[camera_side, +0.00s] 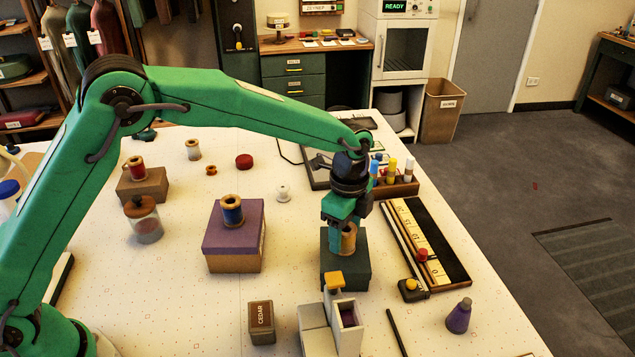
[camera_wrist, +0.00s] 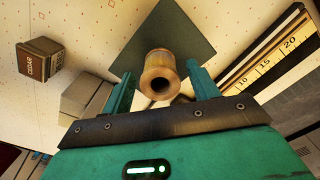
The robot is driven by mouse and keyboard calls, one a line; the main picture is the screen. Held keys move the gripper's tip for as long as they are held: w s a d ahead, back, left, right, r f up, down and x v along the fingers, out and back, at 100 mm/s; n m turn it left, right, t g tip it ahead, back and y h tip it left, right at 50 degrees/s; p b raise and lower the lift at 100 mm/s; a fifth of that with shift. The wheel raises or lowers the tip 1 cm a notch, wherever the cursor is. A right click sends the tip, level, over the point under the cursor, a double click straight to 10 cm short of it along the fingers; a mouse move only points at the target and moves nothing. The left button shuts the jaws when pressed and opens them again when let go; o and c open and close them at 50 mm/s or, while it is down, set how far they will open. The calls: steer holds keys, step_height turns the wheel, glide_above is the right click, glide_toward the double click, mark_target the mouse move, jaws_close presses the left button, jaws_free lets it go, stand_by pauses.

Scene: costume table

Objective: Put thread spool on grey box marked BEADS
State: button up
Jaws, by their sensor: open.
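A tan wooden thread spool (camera_side: 349,238) stands on top of a dark grey box (camera_side: 346,272) in the side view. No marking on the box is readable. In the wrist view the spool (camera_wrist: 160,75) is seen nearly end-on, over the dark box top (camera_wrist: 184,32). My gripper (camera_side: 342,222) is low over the box, with its fingers around the spool. In the wrist view my gripper (camera_wrist: 160,72) is open, one finger on each side of the spool with gaps between. The spool's base is partly hidden.
A purple-lidded box (camera_side: 233,240) with a blue spool stands left. Light grey block-like bins (camera_side: 318,333) with a yellow knob stand close in front. A long ruled tray (camera_side: 428,245) lies right. A CEDAR box (camera_side: 261,322) stands front left. The table between the boxes is clear.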

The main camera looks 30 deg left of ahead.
step_height(320, 180, up, 10)
stand_by(0.5)
steer(key=shift+r, duration=0.15)
stand_by(0.3)
steer(key=s+a+r+n+t, duration=0.1)
steer(key=s+a+r+n, duration=0.4)
steer(key=a, duration=0.3)
steer(key=s+a+r+n+t, duration=0.2)
steer(key=s+a+r+n, duration=0.25)
steer(key=s+a, duration=0.2)
steer(key=s+a+f+n+t, duration=0.1)
steer(key=s+a+f+n, duration=0.1)
steer(key=s+a+n, duration=0.2)
steer(key=s+a+f+n+t, duration=0.1)
steer(key=s+a+n, duration=0.3)
steer(key=s, duration=0.7)
steer(key=shift+a+f+t, duration=0.3)
steer(key=shift+a+f, duration=0.1)
steer(key=shift+a, duration=0.2)
